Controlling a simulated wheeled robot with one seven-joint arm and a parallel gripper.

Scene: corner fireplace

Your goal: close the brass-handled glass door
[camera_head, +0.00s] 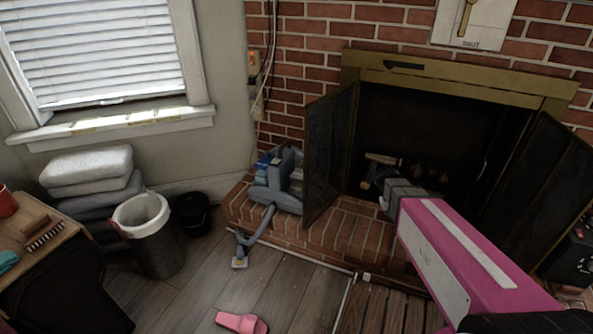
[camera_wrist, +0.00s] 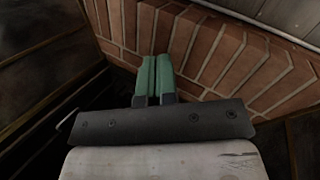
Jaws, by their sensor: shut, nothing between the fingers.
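The fireplace has two dark glass doors in brass-coloured frames. The left door (camera_head: 330,152) stands swung out over the brick hearth. The right door (camera_head: 540,195) also stands swung out, at the right edge of the opening. I cannot make out a handle on either one. My gripper (camera_head: 384,204) is at the front of the opening, between the two doors, and appears apart from the left one. In the wrist view its green fingers (camera_wrist: 155,77) are shut together with nothing between them, above the brick hearth.
The brick hearth (camera_head: 342,232) juts out below the opening. A grey-blue vacuum cleaner (camera_head: 278,185) stands on it, left of the left door. Logs (camera_head: 382,160) lie inside the fireplace. A pink slipper (camera_head: 242,323) lies on the wooden floor. A bin (camera_head: 147,235) stands at left.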

